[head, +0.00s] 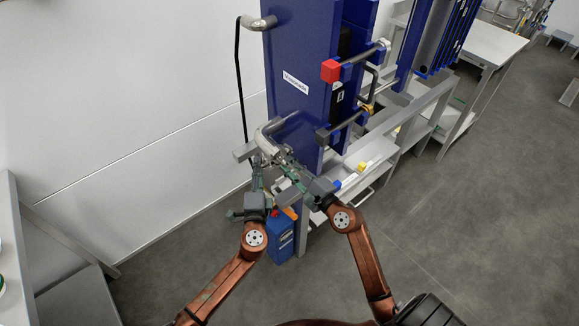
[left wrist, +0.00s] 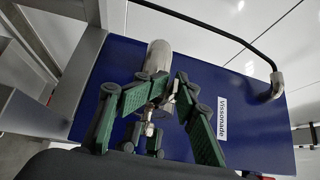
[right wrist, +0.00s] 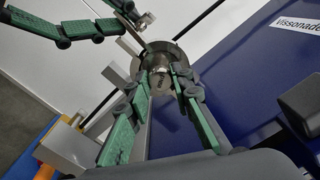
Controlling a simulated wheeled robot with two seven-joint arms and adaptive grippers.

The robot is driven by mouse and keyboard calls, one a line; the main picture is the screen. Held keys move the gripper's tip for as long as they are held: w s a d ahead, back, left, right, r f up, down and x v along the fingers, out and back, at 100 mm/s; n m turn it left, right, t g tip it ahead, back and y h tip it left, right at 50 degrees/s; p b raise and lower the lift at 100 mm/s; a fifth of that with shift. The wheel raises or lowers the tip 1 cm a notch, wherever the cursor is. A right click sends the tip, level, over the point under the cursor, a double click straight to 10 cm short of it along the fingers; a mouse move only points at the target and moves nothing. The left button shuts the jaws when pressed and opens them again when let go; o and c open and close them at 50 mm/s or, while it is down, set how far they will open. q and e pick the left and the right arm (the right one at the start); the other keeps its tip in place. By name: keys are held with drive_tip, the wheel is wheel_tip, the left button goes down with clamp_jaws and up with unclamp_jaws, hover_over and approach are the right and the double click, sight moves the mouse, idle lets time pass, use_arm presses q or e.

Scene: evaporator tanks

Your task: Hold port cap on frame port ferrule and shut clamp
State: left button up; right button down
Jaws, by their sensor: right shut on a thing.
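The frame port is a bent grey pipe (head: 268,136) on the blue frame's lower left. It also shows in the left wrist view (left wrist: 158,57). In the right wrist view, a round grey fitting (right wrist: 185,62) sits at the pipe end, with the port cap's metal (right wrist: 159,68) before it. My right gripper (right wrist: 163,76) is shut on the cap, at or close against the fitting; I cannot tell if they touch. My left gripper (left wrist: 163,80) is open, its fingers either side of small metal parts, probably the clamp (left wrist: 152,103). The clamp's exact state is unclear.
The blue frame (head: 297,55) with its label stands behind the port. A blue container (head: 281,238) is below my grippers. A grey rail and shelf (head: 400,125) are at right. A black hose (head: 240,90) hangs left of the frame.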

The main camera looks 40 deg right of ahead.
use_arm(q)
drive_tip(key=v, duration=1.2)
use_arm(e)
drive_tip(key=shift+f, duration=0.1)
use_arm(q)
drive_tip(key=shift+f, duration=0.1)
use_arm(e)
drive_tip(key=c, duration=1.6)
unclamp_jaws()
drive_tip(key=s, duration=0.8)
drive_tip(key=s+d, duration=0.1)
drive_tip(key=s, duration=0.3)
